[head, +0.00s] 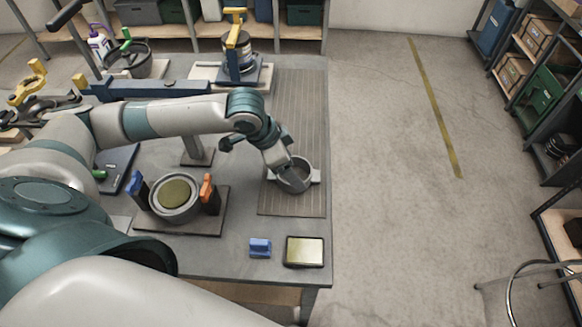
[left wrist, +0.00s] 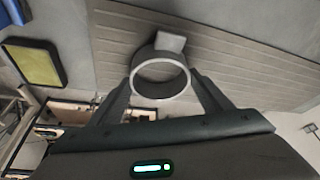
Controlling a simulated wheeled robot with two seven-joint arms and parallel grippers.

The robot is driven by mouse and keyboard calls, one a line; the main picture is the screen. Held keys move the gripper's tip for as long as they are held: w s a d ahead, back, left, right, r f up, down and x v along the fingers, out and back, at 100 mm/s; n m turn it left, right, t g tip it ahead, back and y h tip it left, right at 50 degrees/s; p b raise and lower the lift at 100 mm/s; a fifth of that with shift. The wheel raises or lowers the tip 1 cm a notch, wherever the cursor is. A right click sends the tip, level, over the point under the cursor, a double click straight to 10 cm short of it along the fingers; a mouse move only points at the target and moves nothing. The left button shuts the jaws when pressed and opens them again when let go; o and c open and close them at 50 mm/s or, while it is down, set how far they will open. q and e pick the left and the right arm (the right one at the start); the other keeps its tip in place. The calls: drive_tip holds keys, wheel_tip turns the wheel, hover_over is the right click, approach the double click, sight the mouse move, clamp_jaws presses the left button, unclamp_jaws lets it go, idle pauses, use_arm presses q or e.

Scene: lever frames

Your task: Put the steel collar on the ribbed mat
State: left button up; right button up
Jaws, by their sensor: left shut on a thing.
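The steel collar (head: 303,187) is a grey ring with small blocks at its sides, over the near part of the ribbed mat (head: 302,110). My left gripper (head: 286,168) reaches down onto it and is shut on it. In the left wrist view the collar (left wrist: 160,94) sits between the two fingers of my left gripper (left wrist: 162,88), with the ribbed mat (left wrist: 235,60) behind it. I cannot tell whether the collar touches the mat or hangs just above it. The gripper hides part of the collar in the head view. My right gripper is not in view.
A fixture with a round disc (head: 174,194) and blue and orange clamps stands left of the mat. A blue block (head: 260,248) and a yellow-topped tray (head: 305,252) lie near the front edge. A yellow-handled clamp fixture (head: 238,58) stands at the back. The mat's far part is clear.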

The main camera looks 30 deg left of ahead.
use_arm(q)
drive_tip(key=o, duration=1.6)
drive_tip(key=shift+f, duration=0.15)
drive_tip(key=shift+s+a+r, duration=0.15)
drive_tip(key=shift+r, duration=0.5)
drive_tip(key=b+v, duration=0.1)
drive_tip(key=v, duration=1)
